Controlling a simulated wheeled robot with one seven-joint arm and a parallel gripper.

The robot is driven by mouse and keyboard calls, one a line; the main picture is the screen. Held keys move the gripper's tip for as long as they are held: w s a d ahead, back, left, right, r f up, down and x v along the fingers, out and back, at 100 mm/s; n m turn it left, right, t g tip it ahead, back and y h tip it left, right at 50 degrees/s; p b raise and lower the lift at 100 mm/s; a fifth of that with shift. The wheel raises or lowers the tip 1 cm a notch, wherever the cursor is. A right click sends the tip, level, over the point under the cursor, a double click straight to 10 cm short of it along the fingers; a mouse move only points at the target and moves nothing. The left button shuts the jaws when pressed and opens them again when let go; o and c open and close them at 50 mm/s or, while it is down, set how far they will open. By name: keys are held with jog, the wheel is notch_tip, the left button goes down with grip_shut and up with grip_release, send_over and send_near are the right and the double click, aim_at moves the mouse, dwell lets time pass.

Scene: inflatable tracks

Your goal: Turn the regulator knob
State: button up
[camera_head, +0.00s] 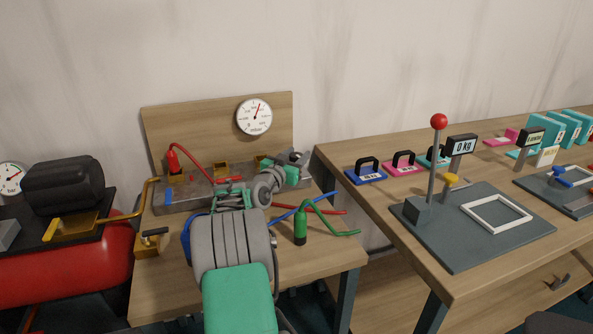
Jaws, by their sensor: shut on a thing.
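My arm reaches up over the wooden bench to the right end of the grey manifold block (176,193). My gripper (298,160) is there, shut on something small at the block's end. That thing is mostly hidden by my gripper and wrist, and from its place it appears to be the regulator knob. A round white gauge (254,116) marked mbar hangs on the wooden backboard (200,122) above, its red needle pointing up and slightly right.
A brass valve (148,244) and red tank (60,265) are left.

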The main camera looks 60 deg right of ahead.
jog(key=shift+w+f+m+g+b, duration=0.2)
jog(key=shift+m+g+b, duration=0.5)
jog(key=shift+g+b, duration=0.25)
jog(key=shift+s+r+g, duration=0.2)
jog(key=shift+r+g, duration=0.05)
jog(key=shift+g, duration=0.2)
jog(key=o, duration=1.4)
jog(key=shift+c, duration=0.2)
